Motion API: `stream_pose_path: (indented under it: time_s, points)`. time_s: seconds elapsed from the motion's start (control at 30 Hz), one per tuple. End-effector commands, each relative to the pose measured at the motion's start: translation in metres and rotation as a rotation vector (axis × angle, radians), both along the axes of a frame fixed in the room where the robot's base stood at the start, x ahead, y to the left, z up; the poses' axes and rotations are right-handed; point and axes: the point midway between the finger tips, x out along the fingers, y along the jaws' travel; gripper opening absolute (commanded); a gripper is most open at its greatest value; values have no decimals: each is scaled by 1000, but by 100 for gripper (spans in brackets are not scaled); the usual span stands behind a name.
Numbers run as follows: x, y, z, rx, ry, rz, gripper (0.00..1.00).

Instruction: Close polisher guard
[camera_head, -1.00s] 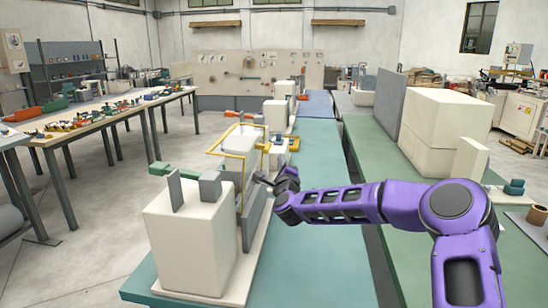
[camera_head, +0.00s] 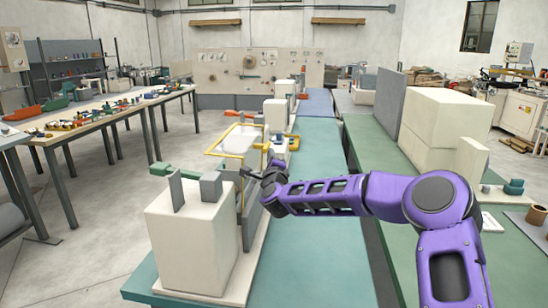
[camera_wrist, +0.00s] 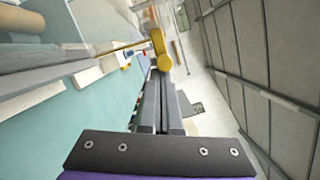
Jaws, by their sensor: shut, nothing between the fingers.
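The polisher guard is a yellow bar frame (camera_head: 224,154) on the pale machine on the teal bench, at the centre-left of the head view. Its bars stand out around the machine's top. My gripper (camera_head: 246,172) is at the guard's right side, beside a near yellow bar. In the wrist view my gripper (camera_wrist: 156,76) is shut and empty. A rounded yellow end (camera_wrist: 160,48) of the guard lies just beyond the fingertips, with a thin yellow bar running left. I cannot tell whether they touch.
A pale block-shaped machine body (camera_head: 193,240) with grey uprights stands in front. A green bar (camera_head: 172,170) sticks out to the left. The teal bench top (camera_head: 310,255) is clear to the right. Large cream boxes (camera_head: 440,125) stand on the green bench beyond.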

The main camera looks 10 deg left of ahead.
Motion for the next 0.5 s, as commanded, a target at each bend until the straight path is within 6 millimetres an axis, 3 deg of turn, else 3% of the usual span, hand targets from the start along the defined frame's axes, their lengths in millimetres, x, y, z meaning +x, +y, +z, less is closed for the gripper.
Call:
stream_pose_path:
  time_s: [0.27, 0.5]
  points:
    - [0, 13, 8, -79, 0, 1, 0]
    - [0, 40, 19, -240, 3, 2, 0]
